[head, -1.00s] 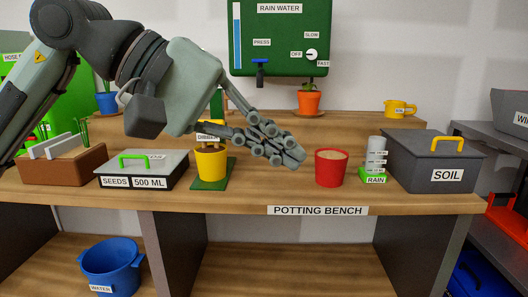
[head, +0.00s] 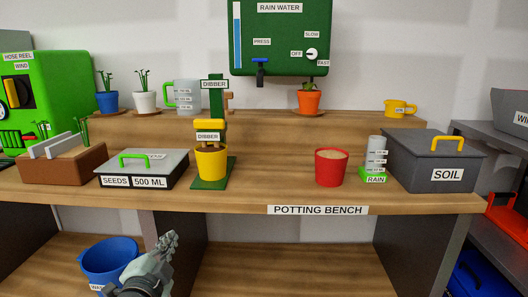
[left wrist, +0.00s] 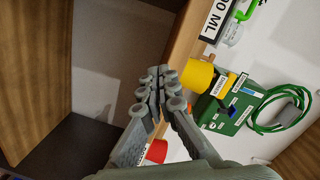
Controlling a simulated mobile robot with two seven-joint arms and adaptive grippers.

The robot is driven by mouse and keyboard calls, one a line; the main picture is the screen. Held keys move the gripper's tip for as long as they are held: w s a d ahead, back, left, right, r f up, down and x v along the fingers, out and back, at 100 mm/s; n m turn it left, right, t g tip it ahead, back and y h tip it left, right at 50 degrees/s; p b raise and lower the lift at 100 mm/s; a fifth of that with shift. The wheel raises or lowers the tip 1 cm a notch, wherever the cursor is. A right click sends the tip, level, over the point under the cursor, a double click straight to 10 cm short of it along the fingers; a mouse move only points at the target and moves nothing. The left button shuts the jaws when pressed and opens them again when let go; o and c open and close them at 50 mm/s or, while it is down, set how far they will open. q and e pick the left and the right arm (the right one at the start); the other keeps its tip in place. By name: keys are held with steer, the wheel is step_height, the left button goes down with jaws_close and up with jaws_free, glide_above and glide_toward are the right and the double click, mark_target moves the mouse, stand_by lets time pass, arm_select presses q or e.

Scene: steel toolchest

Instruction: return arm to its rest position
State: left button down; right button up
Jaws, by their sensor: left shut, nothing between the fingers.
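My left gripper (head: 165,252) is low in the head view, in front of the bench and below its top edge. It is shut and empty. In the left wrist view its fingertips (left wrist: 162,78) meet, with nothing between them. The potting bench (head: 315,210) stands behind it. The yellow pot (head: 211,161) with the dibber in it stands on a green base on the bench top, and it also shows in the left wrist view (left wrist: 197,75). My right gripper is in neither view.
The blue water bucket (head: 105,258) is on the lower shelf, close to the left of my gripper. The seeds box (head: 175,170), red pot (head: 331,167), rain gauge (head: 375,160) and soil bin (head: 420,170) stand on the bench top. A grey side post (head: 180,245) is behind the gripper.

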arm_select(q)
steer(key=s+a+f+n+g+y, duration=0.1)
steer(key=s+a+f+n+g, duration=0.15)
steer(key=s+f, duration=0.45)
steer(key=s+a+f+n+g+y, duration=0.1)
steer(key=s+a+f+n+g, duration=0.2)
steer(key=f, duration=0.8)
steer(key=s+f+n+g, duration=0.2)
steer(key=s+f+g, duration=0.2)
steer(key=s+f, duration=0.3)
steer(key=s+f+n+g, duration=0.2)
steer(key=s+f+g, duration=0.2)
steer(key=s, duration=0.9)
step_height(320, 180, down, 3)
steer(key=shift+s+d+f+n+h, duration=0.15)
steer(key=shift+f+n+h, duration=0.05)
steer(key=shift+n+h, duration=0.2)
